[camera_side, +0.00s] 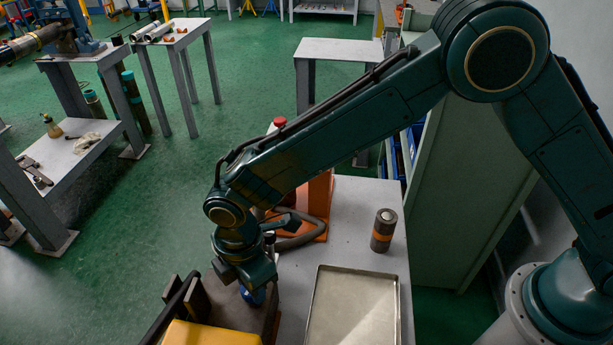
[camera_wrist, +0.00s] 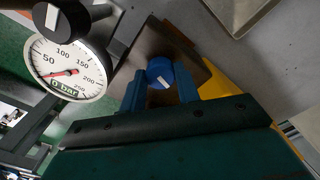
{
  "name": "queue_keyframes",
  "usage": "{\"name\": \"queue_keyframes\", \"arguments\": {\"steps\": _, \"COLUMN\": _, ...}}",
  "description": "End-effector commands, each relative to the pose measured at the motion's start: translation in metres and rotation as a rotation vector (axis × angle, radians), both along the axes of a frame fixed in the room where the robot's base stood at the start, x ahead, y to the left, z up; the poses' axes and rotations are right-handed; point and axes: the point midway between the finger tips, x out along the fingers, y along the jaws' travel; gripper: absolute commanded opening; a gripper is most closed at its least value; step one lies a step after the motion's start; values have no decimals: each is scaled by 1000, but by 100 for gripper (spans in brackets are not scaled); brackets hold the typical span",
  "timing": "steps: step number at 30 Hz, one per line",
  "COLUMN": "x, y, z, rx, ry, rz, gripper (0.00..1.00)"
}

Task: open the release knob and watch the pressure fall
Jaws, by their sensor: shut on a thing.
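The blue release knob (camera_wrist: 160,70) with a white mark sits on a brown-grey block in the wrist view. It shows partly below my gripper in the side view (camera_side: 253,296). My gripper (camera_wrist: 160,90) points down at the knob, with one finger on each side, and is shut on it. The round white pressure gauge (camera_wrist: 68,70) is at the left of the wrist view. Its red needle lies at the low end of the scale, below 50. Its green display appears to read 0 bar.
A dark knob (camera_wrist: 61,20) with a white mark sits beside the gauge. A yellow part (camera_side: 212,335) is below my gripper. An orange stand (camera_side: 319,200) is behind.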

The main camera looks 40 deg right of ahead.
Motion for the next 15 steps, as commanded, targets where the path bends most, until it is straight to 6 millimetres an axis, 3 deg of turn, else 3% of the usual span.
{"name": "queue_keyframes", "arguments": {"steps": 11, "x": 0, "y": 1, "z": 1, "rx": 4, "ry": -3, "rz": 8, "gripper": 9}}
{"name": "queue_keyframes", "arguments": {"steps": 12, "x": 0, "y": 1, "z": 1, "rx": 4, "ry": -3, "rz": 8, "gripper": 36}}
{"name": "queue_keyframes", "arguments": {"steps": 15, "x": 0, "y": 1, "z": 1, "rx": 4, "ry": -3, "rz": 7, "gripper": 54}}
